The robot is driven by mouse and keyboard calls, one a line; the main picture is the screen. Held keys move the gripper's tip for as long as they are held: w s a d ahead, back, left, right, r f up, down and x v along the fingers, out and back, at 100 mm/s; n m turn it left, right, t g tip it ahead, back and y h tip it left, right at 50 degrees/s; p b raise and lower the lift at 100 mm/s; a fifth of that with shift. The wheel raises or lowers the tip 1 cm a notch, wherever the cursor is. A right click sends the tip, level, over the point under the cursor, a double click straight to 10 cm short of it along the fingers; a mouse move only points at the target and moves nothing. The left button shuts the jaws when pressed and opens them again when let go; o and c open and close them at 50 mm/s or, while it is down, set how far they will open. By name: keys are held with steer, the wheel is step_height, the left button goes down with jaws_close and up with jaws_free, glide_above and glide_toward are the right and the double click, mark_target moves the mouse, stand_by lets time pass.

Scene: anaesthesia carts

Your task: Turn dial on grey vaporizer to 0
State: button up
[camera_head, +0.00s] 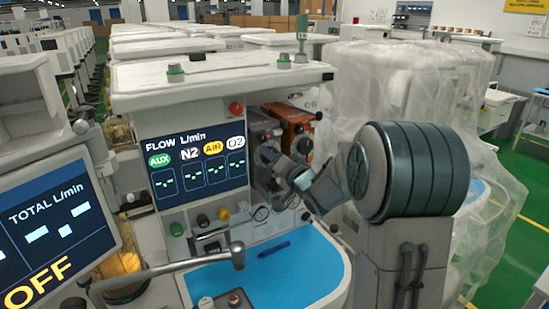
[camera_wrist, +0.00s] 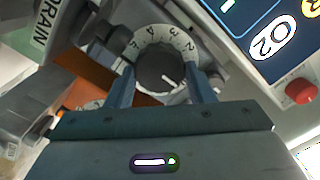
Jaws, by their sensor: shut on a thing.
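The grey vaporizer (camera_head: 259,124) stands right of the flow screen in the head view, beside an orange vaporizer (camera_head: 298,118). Its dial (camera_wrist: 158,66) fills the upper middle of the wrist view: a dark round knob inside a pale ring with numerals, among them 2, 3 and 4. A short white mark shows on the knob's lower right. My gripper (camera_wrist: 162,76) has one finger on each side of the knob and is shut on it. In the head view my gripper (camera_head: 275,162) hides most of the dial. I cannot read a 0 on the ring.
The flow screen (camera_head: 198,165) is close on the left of the gripper. A blue work surface (camera_head: 285,270) with a pen lies below. A red knob (camera_wrist: 299,91) sits at the right in the wrist view. Plastic-wrapped carts (camera_head: 410,85) stand behind my arm.

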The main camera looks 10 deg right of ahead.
stand_by(0.3)
steer(key=o, duration=1)
steer(key=shift+c, duration=0.2)
steer(key=b+v, duration=0.2)
steer(key=v, duration=1.2)
steer(key=shift+w, duration=0.1)
steer(key=s+d+f+n+g+h, duration=0.1)
steer(key=s+d+f+g+h, duration=0.1)
steer(key=s+f+g+h, duration=0.5)
steer(key=s+a+f+n+g, duration=0.1)
steer(key=s+a+n+g, duration=0.1)
steer(key=s, duration=0.6)
steer(key=s+a+f+n+g, duration=0.2)
steer(key=s+a+g, duration=0.3)
steer(key=s, duration=0.4)
steer(key=shift+s+y, duration=0.25)
steer(key=shift+y, duration=0.15)
